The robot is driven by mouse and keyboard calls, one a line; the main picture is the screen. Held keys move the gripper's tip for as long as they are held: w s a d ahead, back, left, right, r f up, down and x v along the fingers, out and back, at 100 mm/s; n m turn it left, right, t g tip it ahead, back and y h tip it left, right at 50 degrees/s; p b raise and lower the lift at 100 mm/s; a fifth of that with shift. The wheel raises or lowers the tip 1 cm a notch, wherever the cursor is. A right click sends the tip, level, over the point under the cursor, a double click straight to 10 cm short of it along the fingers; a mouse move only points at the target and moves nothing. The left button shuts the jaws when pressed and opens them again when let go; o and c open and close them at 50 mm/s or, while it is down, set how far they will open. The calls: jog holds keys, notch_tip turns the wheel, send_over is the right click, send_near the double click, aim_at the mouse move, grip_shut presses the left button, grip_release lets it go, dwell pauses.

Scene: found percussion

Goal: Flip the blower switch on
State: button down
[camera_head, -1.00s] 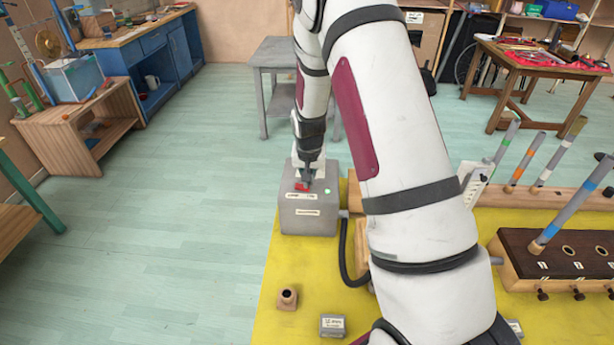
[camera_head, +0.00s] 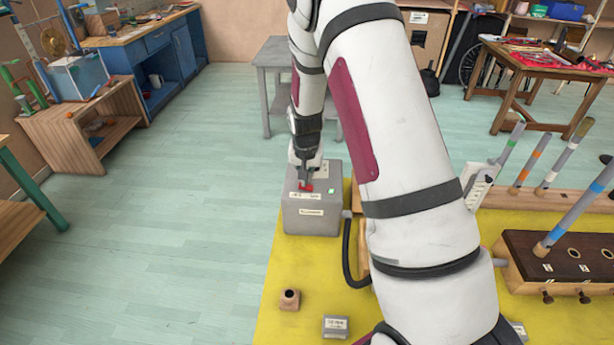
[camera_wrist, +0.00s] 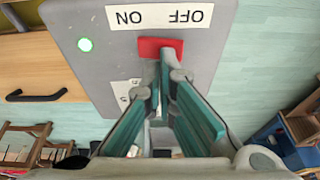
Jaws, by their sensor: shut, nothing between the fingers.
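The blower box (camera_head: 311,217) is a grey box with labels on its front edge and top, at the far left corner of the yellow table. Its red switch (camera_head: 306,187) is on top; it also shows in the wrist view (camera_wrist: 150,48), beside a white label reading ON and OFF upside down. A bright green lamp (camera_wrist: 85,44) is on the box top. My gripper (camera_head: 306,181) is shut and empty, pointing down at the switch. In the wrist view its fingertips (camera_wrist: 167,72) are right at the red switch's edge, apparently touching it. The fingertips partly hide the switch.
A black hose (camera_head: 347,255) runs from the box's right side. A small brown block (camera_head: 290,300) and a grey labelled box (camera_head: 335,326) stand on the yellow table (camera_head: 270,325). My arm hides the table's middle. A wooden rack (camera_head: 550,260) with tubes stands right.

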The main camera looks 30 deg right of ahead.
jog(key=s+d+r, duration=0.1)
jog(key=s+r, duration=0.1)
jog(key=r, duration=0.4)
jog(key=s+r, duration=0.2)
jog(key=r, duration=0.5)
jog(key=shift+s+d, duration=0.3)
jog(key=shift+d, duration=0.05)
jog(key=s+a+r+n+t+y, duration=0.1)
jog(key=s+a+r+n, duration=0.1)
jog(key=s+a+r, duration=0.4)
jog(key=s+a+r+n+t, duration=0.1)
jog(key=s+a+r, duration=0.25)
jog(key=r, duration=0.45)
jog(key=s+a+r+n, duration=0.2)
jog(key=s+a, duration=0.1)
jog(key=s, duration=0.5)
jog(key=s+a+r+n, duration=0.2)
jog(key=s+a, duration=0.1)
jog(key=s, duration=0.5)
jog(key=shift+s+a+r+t+y, duration=0.2)
jog(key=shift+s+a+t+y, duration=0.1)
jog(key=shift+s+t, duration=0.1)
